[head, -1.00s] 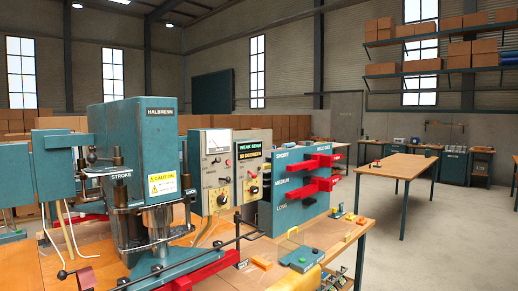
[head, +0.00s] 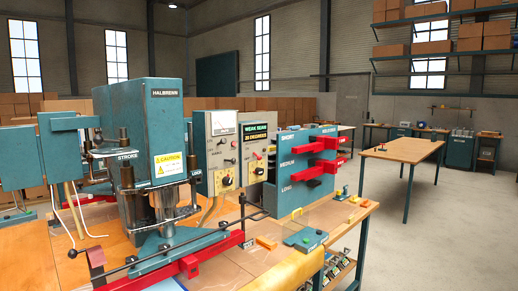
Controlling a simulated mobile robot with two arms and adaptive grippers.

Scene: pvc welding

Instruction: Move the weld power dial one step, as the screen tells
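The teal welding machine (head: 165,125) stands on the wooden bench, with a yellow caution label on its front. Beside it, a grey control panel holds a white meter (head: 222,123) and a dial (head: 228,181) with a yellow backing. To its right, another panel carries a dark screen (head: 258,133) reading "WEAK SEAM", with an amber second line that seems to mention degrees. Below the screen is a second dial (head: 259,171) on yellow. The dial labels are too small to read, so I cannot tell which is weld power. Neither gripper is in view.
A teal rack (head: 300,180) marked SHORT, MEDIUM and LONG has red holders sticking out. A long rod and red rails cross in front of the machine. A small teal box (head: 304,238) and a yellow padded shape (head: 285,272) are at the bench front. Open floor lies right.

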